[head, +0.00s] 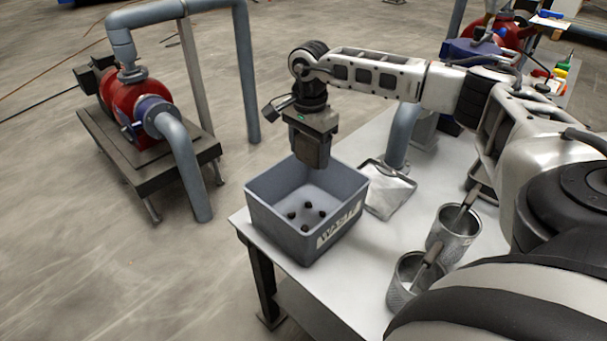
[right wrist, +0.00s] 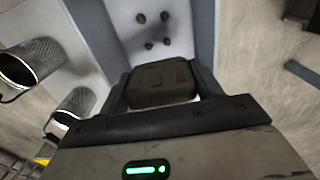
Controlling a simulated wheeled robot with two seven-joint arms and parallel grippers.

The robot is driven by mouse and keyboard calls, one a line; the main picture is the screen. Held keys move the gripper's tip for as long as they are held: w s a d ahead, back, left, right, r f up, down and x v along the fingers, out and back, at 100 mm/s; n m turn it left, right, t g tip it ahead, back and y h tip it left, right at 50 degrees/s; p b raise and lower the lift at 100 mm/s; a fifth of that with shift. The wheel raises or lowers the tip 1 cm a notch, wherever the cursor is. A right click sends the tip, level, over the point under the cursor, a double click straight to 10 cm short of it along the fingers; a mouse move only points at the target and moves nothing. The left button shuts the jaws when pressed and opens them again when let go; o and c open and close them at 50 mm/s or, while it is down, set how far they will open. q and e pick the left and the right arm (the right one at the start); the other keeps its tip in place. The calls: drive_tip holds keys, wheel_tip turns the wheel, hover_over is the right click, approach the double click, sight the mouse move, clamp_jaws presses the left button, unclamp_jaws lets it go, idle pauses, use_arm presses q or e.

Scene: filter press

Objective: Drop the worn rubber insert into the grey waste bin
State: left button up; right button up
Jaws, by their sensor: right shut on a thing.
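The grey waste bin (head: 272,219) stands on the left end of the white table, with WASTE lettering on its front side. Several small dark round pieces (head: 306,210) lie on its floor. My right gripper (head: 311,160) is over the back part of the bin, pointing down. In the right wrist view it is shut on a dark brownish block, the worn rubber insert (right wrist: 162,82), held between the two fingers. In that view the bin (right wrist: 88,32) lies beyond the insert. In the head view the insert is hard to tell from the dark fingers. My left gripper is not in view.
Two metal mesh cups with handled tools, one farther back (head: 455,240) and one nearer (head: 404,292), stand right of the bin. A shallow tray (head: 388,190) lies behind it.

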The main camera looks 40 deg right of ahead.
drive_tip(key=shift+f+b, duration=0.3)
drive_tip(key=shift+f, duration=0.4)
drive_tip(key=o, duration=1.1)
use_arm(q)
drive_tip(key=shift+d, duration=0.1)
use_arm(e)
drive_tip(key=shift+r, duration=0.15)
use_arm(q)
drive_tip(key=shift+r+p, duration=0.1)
drive_tip(key=shift+p, duration=0.75)
use_arm(e)
wheel_tip(320, 180, up, 16)
